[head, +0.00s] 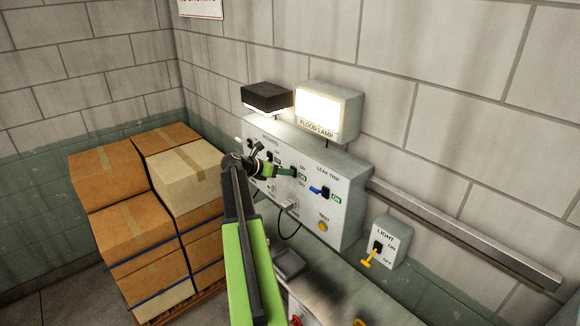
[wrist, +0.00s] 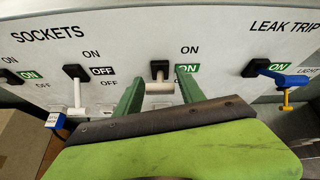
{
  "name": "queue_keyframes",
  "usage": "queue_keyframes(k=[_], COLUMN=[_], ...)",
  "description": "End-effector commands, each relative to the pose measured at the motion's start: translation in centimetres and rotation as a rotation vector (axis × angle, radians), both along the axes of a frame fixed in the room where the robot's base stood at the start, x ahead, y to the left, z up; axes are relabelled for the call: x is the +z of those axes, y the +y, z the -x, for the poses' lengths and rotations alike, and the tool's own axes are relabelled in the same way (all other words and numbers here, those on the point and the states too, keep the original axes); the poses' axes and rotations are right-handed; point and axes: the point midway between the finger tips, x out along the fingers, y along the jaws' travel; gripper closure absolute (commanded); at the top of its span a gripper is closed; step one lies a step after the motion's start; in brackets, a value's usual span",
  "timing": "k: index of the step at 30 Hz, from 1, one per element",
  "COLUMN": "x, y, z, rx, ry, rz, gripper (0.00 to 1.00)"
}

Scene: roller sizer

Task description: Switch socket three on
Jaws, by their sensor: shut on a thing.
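The grey panel marked SOCKETS (wrist: 150,28) fills the top of the wrist view and shows on the wall in the head view (head: 342,222). My gripper (wrist: 160,80) is shut on the pale T-shaped handle (wrist: 160,88) of the third socket switch, with one green finger on each side. A green ON flag (wrist: 187,68) shows beside this switch, partly behind the right finger. The second switch (wrist: 75,72) has its pale handle down and a black OFF flag. The first switch (wrist: 10,76), at the left edge, shows a green ON flag. In the head view my gripper (head: 286,172) reaches the panel and hides part of it.
Right of the third switch is the leak trip with a blue lever (head: 318,191) and green ON flag. A lit flood lamp (head: 322,105) sits above. A light switch (head: 388,243) with a yellow lever is lower right. Stacked boxes (head: 145,240) stand left.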

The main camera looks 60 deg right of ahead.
Motion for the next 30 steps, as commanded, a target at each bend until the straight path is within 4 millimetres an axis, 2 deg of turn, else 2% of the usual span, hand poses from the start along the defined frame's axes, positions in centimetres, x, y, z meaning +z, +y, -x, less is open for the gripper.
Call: queue_keyframes(k=[12, 13, 16, 30], x=[-0.1, -0.1, -0.1, -0.1], y=[0.8, 0.8, 0.9, 1.0], z=[-1.0, -1.0, -1.1, -1.3], rx=[0.013, 0.013, 0.014, 0.016], ry=[-0.008, -0.008, -0.008, -0.006], rz=[-0.009, -0.009, -0.010, -0.008], gripper=[1.00, 0.53, 0.40, 0.40])
